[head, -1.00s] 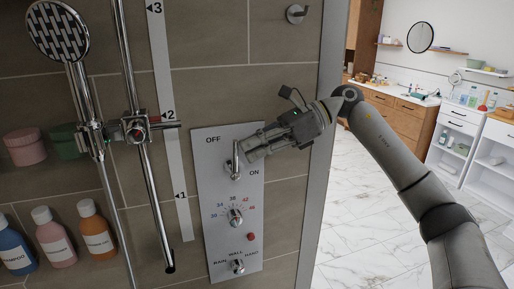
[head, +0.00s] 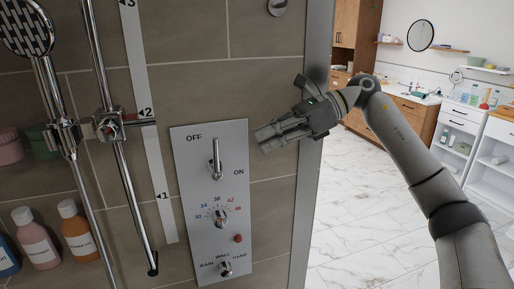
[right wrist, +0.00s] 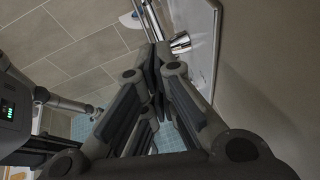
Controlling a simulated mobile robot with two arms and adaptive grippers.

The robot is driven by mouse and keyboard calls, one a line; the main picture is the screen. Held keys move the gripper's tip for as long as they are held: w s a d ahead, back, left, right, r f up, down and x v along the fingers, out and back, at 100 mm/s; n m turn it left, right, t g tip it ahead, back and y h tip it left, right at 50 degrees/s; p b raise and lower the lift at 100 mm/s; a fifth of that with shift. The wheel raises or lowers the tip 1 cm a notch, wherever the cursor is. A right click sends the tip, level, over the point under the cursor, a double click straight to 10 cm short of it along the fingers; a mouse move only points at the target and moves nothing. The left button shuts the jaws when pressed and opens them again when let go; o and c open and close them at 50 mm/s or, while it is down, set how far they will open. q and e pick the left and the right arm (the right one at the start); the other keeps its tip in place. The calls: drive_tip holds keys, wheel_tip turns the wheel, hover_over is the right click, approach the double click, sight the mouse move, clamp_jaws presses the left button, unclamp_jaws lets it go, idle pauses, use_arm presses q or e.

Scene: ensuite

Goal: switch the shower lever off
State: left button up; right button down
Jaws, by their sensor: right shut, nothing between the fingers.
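The shower lever (head: 216,158) is a chrome handle on the pale control panel (head: 240,200). It points up, with its tip just right of the OFF label, and ON is printed lower to its right. My right gripper (head: 262,141) is right of the lever, by the panel's right edge and apart from the lever. Its fingers (right wrist: 155,68) are shut together with nothing between them. In the right wrist view, chrome hardware (right wrist: 180,43) on the panel (right wrist: 208,30) shows just beyond the fingertips. My left gripper is not in view.
Below the lever are a temperature dial (head: 220,217), a red button (head: 238,238) and a lower selector (head: 225,268). A chrome shower rail (head: 118,160) and bottles (head: 76,232) are at left. A metal wall edge (head: 308,180) runs beside the gripper.

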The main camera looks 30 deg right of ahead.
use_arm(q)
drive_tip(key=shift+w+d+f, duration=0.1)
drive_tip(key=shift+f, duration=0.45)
use_arm(e)
drive_tip(key=s+d+r, duration=0.2)
drive_tip(key=d+r, duration=0.2)
drive_tip(key=r, duration=0.1)
drive_tip(key=shift+r, duration=0.3)
drive_tip(key=shift+s, duration=0.1)
